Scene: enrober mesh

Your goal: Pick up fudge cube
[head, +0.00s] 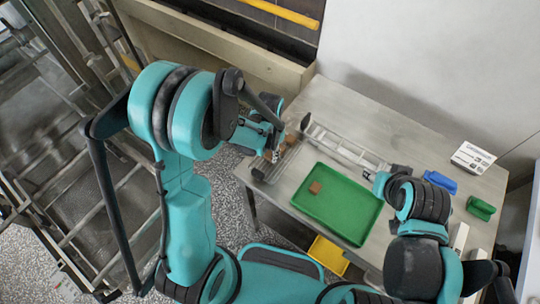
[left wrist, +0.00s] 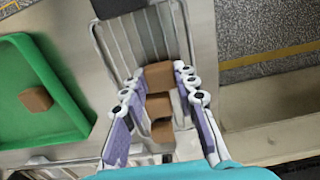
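Several brown fudge cubes lie in a row on the metal mesh. In the left wrist view one cube (left wrist: 158,75) is farthest up, another (left wrist: 159,104) is in the middle, and another (left wrist: 162,131) is nearest the palm. My left gripper (left wrist: 160,93) is open, with its fingers on either side of the row. In the head view my left gripper (head: 274,153) is over the table's left end and partly hides the cubes. Another fudge cube (head: 316,188) sits in the green tray (head: 358,228). My right gripper (head: 376,181) is near the tray's right side; its fingers are unclear.
The metal rails (head: 345,148) run behind the tray. A yellow bin (head: 328,255) is below the front edge. The table's back is clear.

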